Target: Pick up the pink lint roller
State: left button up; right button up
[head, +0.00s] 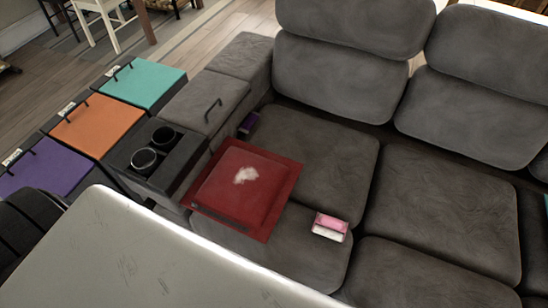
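A small pink and white object (330,226), which looks like the pink lint roller, lies on the front part of the grey sofa seat (320,160). It is right of the red square tray or cushion (275,215) and apart from it. Its pink side faces up and its white side faces the front. Neither of my grippers is in view.
The red piece carries a white patch. A dark purple item (248,124) is wedged beside the armrest. A cup-holder console (185,160) and teal (145,82), orange (97,124) and purple (48,167) lidded bins stand left. A pale slab (150,260) fills the lower left.

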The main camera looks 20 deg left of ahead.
aim_at(338, 231)
jog(key=k+j+u, duration=0.15)
jog(key=j, duration=0.2)
jog(key=k+j+u, duration=0.15)
jog(key=j, duration=0.25)
jog(key=k+j+u, duration=0.15)
jog(key=j, duration=0.25)
